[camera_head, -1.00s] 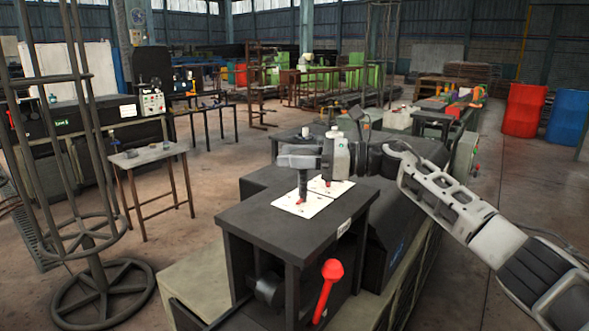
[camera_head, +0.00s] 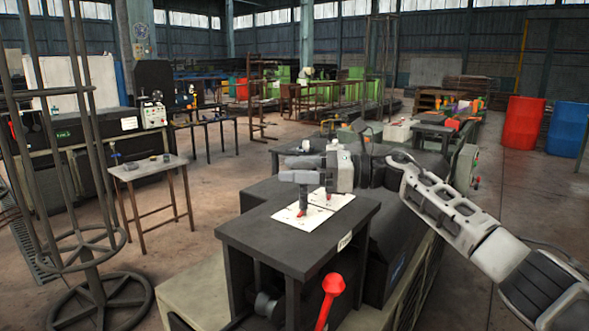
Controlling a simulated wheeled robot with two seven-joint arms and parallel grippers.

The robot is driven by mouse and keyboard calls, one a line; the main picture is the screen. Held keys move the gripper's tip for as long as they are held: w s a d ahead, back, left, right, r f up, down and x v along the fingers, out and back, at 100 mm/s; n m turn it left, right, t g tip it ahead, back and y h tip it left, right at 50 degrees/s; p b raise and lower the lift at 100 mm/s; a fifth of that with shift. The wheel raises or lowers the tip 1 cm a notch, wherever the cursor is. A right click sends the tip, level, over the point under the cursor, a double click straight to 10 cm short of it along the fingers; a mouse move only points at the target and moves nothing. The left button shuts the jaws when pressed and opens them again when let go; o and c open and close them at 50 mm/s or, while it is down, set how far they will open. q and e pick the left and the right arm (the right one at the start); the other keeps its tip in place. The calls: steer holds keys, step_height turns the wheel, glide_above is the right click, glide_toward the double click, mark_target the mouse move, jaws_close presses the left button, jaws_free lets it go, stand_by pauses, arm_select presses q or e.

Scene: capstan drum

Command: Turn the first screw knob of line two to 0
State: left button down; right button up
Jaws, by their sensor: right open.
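Two white plates (camera_head: 290,218) lie side by side on the dark top of a machine (camera_head: 270,246). A small red knob (camera_head: 301,213) stands on the near plate, and another red knob (camera_head: 328,196) shows on the far one. My right gripper (camera_head: 315,192) points down over the plates, its arm coming in from the right. It is open, with one finger just above or at the near knob and the other close to the far knob. Whether either finger touches a knob I cannot tell. The plates' markings are too small to read. My left gripper is out of view.
A red-headed lever (camera_head: 332,286) sticks up at the machine's front. A small side table (camera_head: 152,167) stands left, beside a tall metal frame (camera_head: 92,255). Red (camera_head: 525,122) and blue (camera_head: 565,130) barrels stand far right. Open floor lies between.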

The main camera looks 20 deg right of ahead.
arm_select(q)
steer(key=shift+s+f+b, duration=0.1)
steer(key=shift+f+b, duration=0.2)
steer(key=shift+b, duration=0.7)
arm_select(e)
steer(key=v, duration=1.5)
steer(key=shift+d, duration=0.25)
steer(key=s+a+m+t+h+p, duration=0.2)
steer(key=s+m+t+h, duration=0.2)
steer(key=s+m+t, duration=0.15)
steer(key=shift+n+t, duration=0.25)
steer(key=shift+n, duration=0.2)
steer(key=p+x, duration=0.3)
steer(key=x, duration=1.2)
steer(key=shift+a+r, duration=0.15)
steer(key=shift+a, duration=0.2)
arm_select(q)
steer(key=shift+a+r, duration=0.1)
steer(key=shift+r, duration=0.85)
